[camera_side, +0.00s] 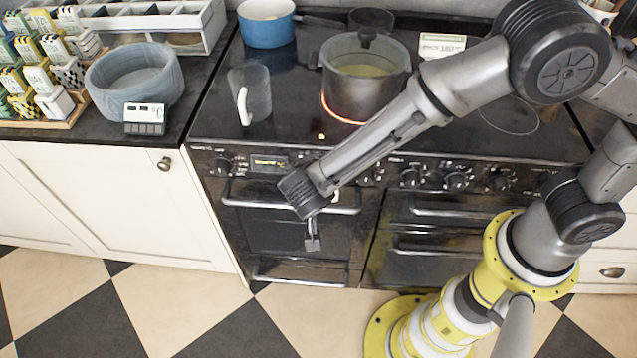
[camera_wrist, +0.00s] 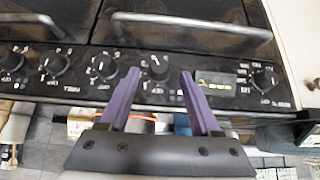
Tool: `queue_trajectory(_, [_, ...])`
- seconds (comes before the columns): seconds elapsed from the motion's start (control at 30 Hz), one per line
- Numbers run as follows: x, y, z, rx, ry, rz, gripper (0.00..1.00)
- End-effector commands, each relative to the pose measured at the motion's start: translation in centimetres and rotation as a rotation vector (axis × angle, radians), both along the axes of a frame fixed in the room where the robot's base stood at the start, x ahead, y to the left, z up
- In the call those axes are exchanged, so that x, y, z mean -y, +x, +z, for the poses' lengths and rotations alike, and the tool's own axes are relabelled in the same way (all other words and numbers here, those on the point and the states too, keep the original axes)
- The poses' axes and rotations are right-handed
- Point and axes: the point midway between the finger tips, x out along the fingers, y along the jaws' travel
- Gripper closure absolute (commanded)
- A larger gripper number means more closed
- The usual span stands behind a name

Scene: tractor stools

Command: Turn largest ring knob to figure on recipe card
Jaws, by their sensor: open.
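The cooker (camera_side: 290,135) carries a row of dark knobs with white dial marks on its front panel. One knob (camera_wrist: 158,68) shows between my fingertips in the wrist view; more knobs (camera_wrist: 103,66) lie to its left. I cannot tell which one is for the largest ring. My gripper (camera_wrist: 160,74) is open and empty, its two purple fingers apart. In the side view my gripper (camera_side: 312,244) hangs in front of the left oven door, below the panel. A pale card (camera_side: 442,45) stands at the cooker's back; its small print seems to include 180 and is hard to read.
A grey pot (camera_side: 365,85) sits on a glowing ring. A glass jug (camera_side: 250,95) and blue pan (camera_side: 266,22) stand on the hob. Oven handles (camera_side: 240,203) project near my gripper. A panel display (camera_wrist: 216,82) sits right of my fingers. My forearm hides part of the panel.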

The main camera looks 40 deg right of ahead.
Motion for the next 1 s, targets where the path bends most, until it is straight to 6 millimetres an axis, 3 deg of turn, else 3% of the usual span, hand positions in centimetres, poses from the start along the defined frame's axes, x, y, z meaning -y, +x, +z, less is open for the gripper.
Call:
queue_trajectory(0.83, [3.4, 3.4, -6.0, 0.000, -0.002, 0.000, 0.36])
queue_trajectory(0.87, [3.4, 3.5, -6.1, 0.000, -0.001, 0.001, 0.37])
queue_trajectory(1.0, [3.4, 3.4, -6.0, 0.001, 0.000, 0.002, 0.63])
